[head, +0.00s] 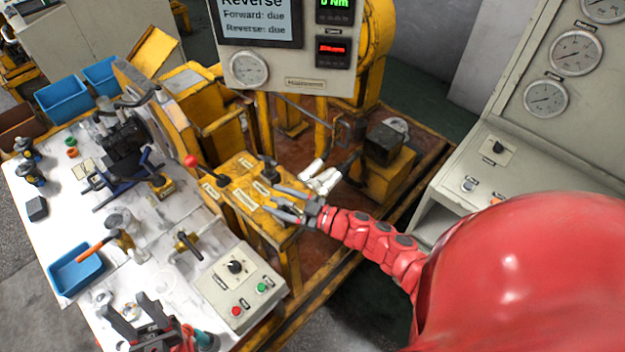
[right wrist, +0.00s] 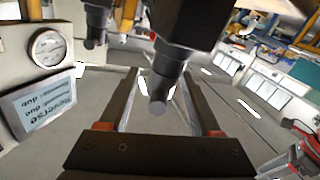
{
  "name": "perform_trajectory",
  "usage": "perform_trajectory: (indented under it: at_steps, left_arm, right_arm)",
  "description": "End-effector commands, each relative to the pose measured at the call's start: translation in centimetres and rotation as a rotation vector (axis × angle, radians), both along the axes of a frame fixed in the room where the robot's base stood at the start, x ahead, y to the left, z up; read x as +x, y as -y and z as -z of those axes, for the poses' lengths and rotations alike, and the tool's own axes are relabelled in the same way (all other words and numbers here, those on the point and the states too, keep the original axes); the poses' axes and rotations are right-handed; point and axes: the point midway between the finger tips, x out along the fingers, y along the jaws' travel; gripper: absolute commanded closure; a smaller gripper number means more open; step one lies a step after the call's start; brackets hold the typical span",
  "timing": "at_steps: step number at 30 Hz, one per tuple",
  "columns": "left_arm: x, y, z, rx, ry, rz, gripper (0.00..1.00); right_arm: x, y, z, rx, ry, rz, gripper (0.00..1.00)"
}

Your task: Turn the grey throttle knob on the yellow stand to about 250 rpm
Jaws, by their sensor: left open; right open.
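The yellow stand (head: 238,181) has labels and several small controls on top. A dark knob-like part (head: 270,174), which may be the grey throttle knob, stands near its back right edge, partly hidden by my right gripper. My right gripper (head: 274,200) is open over the right of the stand's top. In the right wrist view, which is upside down, a dark cylinder with a grey round end (right wrist: 158,106) shows between the open fingers (right wrist: 158,118); I cannot tell if they touch it. My left gripper (head: 130,308) is open and empty over the bench's front.
A lever with a red ball (head: 190,160) stands at the stand's left. A display panel (head: 290,85) hangs behind it, showing 0 Nm and an unreadable red number. A grey control box (head: 240,285) and blue trays (head: 76,270) lie on the white bench. A gauge console (head: 540,140) stands right.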

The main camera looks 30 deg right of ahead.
Motion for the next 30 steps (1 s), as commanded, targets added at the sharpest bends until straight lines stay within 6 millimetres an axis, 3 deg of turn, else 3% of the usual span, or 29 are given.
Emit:
perform_trajectory:
  at_steps: [5, 12, 21, 30]
  left_arm:
    - [0.0, 0.0, 1.0, 0.000, 0.000, 0.000, 0.52]
    - [0.0, 0.0, 2.7, 0.000, 0.000, 0.000, 0.52]
    - [0.0, 0.0, 2.0, 0.000, 0.000, 0.000, 0.52]
    - [0.0, 0.0, 1.8, 0.000, 0.000, 0.000, 0.52]
  right_arm:
    - [-1.9, 1.6, 0.5, -0.004, -0.003, 0.002, 0.35]
    - [-6.8, 5.7, 0.7, -0.004, -0.006, 0.006, 0.35]
    - [-11.8, 9.7, -0.1, 0.001, -0.001, 0.003, 0.35]
    - [-13.3, 10.8, 0.1, -0.001, -0.001, -0.002, 0.35]
